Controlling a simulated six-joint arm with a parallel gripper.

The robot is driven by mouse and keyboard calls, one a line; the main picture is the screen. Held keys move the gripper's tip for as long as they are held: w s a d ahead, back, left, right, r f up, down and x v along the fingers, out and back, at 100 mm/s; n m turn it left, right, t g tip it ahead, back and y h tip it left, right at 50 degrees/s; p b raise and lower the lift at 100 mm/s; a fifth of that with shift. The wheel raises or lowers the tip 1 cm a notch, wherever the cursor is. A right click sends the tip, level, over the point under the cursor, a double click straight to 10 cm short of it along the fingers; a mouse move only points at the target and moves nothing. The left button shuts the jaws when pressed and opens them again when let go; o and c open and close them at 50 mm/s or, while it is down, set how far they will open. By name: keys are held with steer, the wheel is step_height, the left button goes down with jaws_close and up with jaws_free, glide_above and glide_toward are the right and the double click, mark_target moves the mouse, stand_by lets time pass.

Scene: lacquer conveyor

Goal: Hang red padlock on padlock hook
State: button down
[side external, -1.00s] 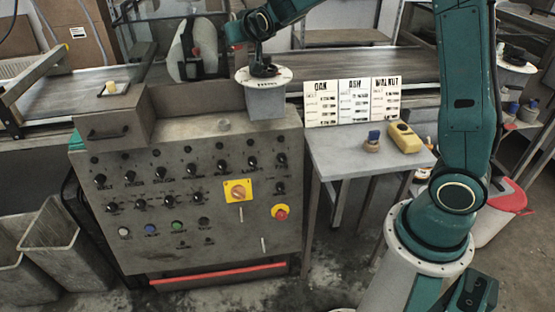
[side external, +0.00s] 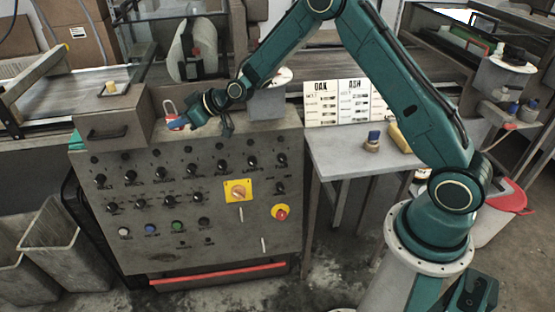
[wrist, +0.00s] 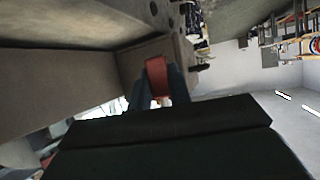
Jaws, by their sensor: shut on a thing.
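The red padlock (side external: 171,124) is held over the top of the control cabinet, close to the right side of the raised metal box. Its pale shackle (side external: 169,105) points upward. My gripper (side external: 180,123) comes in from the right, turned sideways, and is shut on the padlock. In the wrist view the padlock body (wrist: 157,72) sits between the two dark fingers of my gripper (wrist: 158,88). Whether the padlock touches the cabinet is unclear. I cannot make out the padlock hook in either view.
The raised metal box (side external: 118,112) with a handle stands left of the padlock. The control cabinet (side external: 195,220) carries several knobs and buttons. A small table (side external: 350,155) to the right holds a yellow device (side external: 399,138) and a blue-topped object (side external: 373,140).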

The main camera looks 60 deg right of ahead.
steer(key=s+a+f+n, duration=0.15)
steer(key=s+f, duration=0.25)
steer(key=f, duration=0.7)
steer(key=s+a+f+m, duration=0.1)
steer(key=s+a+f, duration=0.15)
steer(key=f, duration=0.75)
steer(key=s+d+f+m+h, duration=0.2)
steer(key=s+f, duration=1.4)
steer(key=f, duration=0.1)
steer(key=shift+s+d+f+m+h, duration=0.2)
steer(key=shift+d+f+m+h, duration=0.1)
steer(key=shift+d+m+h, duration=0.1)
steer(key=shift+w+d, duration=0.2)
steer(key=shift+w, duration=0.05)
steer(key=shift+w+d+f, duration=0.3)
steer(key=shift+w+d, duration=0.85)
steer(key=shift+w+d+f, duration=0.3)
steer(key=shift+w+d, duration=0.8)
steer(key=shift+d, duration=0.05)
steer(key=shift+w+d+f, duration=0.3)
steer(key=shift+w+d, duration=0.85)
steer(key=shift+f, duration=0.1)
